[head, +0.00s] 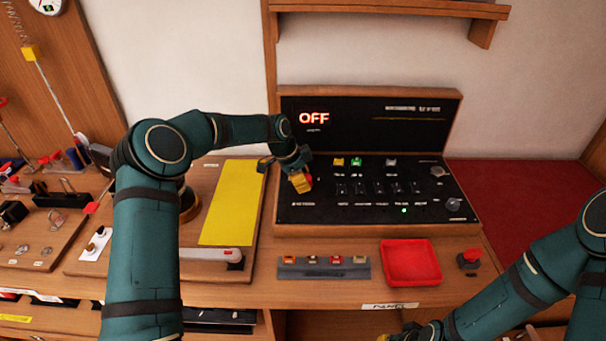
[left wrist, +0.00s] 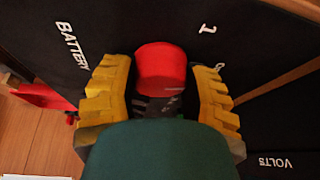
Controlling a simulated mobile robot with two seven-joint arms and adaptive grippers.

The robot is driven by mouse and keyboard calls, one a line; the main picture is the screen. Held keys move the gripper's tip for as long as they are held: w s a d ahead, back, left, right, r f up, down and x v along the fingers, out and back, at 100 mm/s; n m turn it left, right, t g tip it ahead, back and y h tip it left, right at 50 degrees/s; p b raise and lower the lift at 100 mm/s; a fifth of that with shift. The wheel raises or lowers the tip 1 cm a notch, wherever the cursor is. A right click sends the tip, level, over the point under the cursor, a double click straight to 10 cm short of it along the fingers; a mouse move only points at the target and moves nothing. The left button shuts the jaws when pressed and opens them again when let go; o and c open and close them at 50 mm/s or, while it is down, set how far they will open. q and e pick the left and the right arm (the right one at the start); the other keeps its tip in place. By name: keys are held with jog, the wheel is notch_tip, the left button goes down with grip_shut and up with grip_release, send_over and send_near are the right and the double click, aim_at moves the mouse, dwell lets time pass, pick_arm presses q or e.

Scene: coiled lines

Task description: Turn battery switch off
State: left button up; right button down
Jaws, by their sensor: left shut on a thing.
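The black switch panel (head: 330,213) stands at the back of the bench, and its upright display (head: 314,118) shows OFF in lit red letters. My left gripper (head: 301,182) is at the panel's left side and covers most of the battery switch in the head view. In the left wrist view the red knob of the battery switch (left wrist: 161,68) lies between the yellow fingers of my left gripper (left wrist: 160,95), which is shut on it. The word BATTERY and a 1 are printed beside the knob. My right gripper is mostly cut off at the bottom edge of the head view.
A yellow sheet (head: 232,203) lies left of the panel. In front are a grey strip with several small buttons (head: 323,272), a red tray (head: 410,281) and a red-capped knob (head: 470,257). A wooden shelf (head: 390,8) hangs above. One green light (head: 404,210) glows on the panel.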

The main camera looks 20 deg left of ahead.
pick_arm(q)
jog(key=shift+m+g+p, duration=0.3)
jog(key=shift+m+g, duration=0.2)
jog(key=shift+m, duration=0.8)
jog(key=o, duration=1.2)
jog(key=v, duration=1.2)
jog(key=shift+a, duration=0.15)
jog(key=shift+f, duration=0.1)
